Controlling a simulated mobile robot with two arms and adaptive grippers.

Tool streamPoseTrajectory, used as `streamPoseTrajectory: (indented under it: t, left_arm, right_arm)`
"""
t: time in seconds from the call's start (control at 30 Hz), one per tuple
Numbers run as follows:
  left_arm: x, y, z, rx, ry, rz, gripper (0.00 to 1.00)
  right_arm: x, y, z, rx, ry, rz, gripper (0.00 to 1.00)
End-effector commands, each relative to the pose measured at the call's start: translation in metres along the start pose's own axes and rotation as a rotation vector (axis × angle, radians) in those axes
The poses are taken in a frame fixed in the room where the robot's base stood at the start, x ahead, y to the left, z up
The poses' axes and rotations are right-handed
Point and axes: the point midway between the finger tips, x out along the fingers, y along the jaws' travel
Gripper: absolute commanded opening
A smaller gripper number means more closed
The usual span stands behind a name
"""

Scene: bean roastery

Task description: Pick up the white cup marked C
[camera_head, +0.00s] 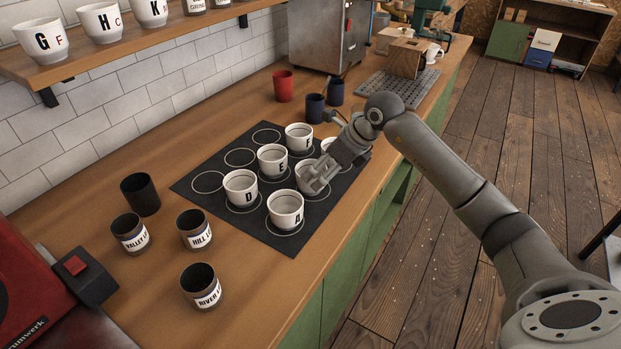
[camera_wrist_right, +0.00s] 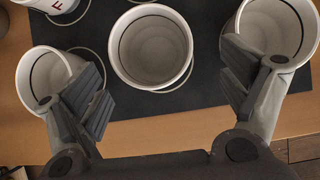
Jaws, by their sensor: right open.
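Cups D (camera_head: 240,187), A (camera_head: 286,210), E (camera_head: 272,160) and one that looks like F (camera_head: 299,137) stand upright nearby. In the wrist view my right gripper (camera_wrist_right: 168,88) is open and empty. A white cup (camera_wrist_right: 151,45) shows beyond the gap between its fingers, with other cups (camera_wrist_right: 30,85) (camera_wrist_right: 306,25) behind each finger. My left gripper is out of view.
The dark mat (camera_head: 210,207) has empty printed circles on its wall side. Several dark labelled tins (camera_head: 200,291) stand on the near counter. A red cup (camera_head: 283,86) and blue cups (camera_head: 335,92) stand beyond the mat. A shelf (camera_head: 140,45) holds more white cups.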

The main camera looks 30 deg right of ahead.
Motion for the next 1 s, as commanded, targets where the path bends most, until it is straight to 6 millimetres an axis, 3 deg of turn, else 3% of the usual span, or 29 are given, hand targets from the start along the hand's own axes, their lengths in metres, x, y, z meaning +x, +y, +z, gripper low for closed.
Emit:
streamPoseTrajectory:
  t: [0.17, 0.4, 0.73, 1.0]
  left_arm:
    - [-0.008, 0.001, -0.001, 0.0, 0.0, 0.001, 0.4]
    - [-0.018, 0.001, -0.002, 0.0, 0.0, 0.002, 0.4]
    - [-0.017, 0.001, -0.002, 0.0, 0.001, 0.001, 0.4]
    - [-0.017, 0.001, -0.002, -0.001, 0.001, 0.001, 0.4]
  right_arm:
    - [0.014, 0.003, 0.004, 0.001, -0.001, 0.004, 0.93]
    - [0.047, 0.006, 0.007, 0.003, 0.0, 0.003, 0.93]
    - [0.055, 0.005, 0.006, 0.0, -0.001, 0.0, 0.93]
    - [0.055, 0.005, 0.006, 0.0, -0.001, 0.0, 0.58]
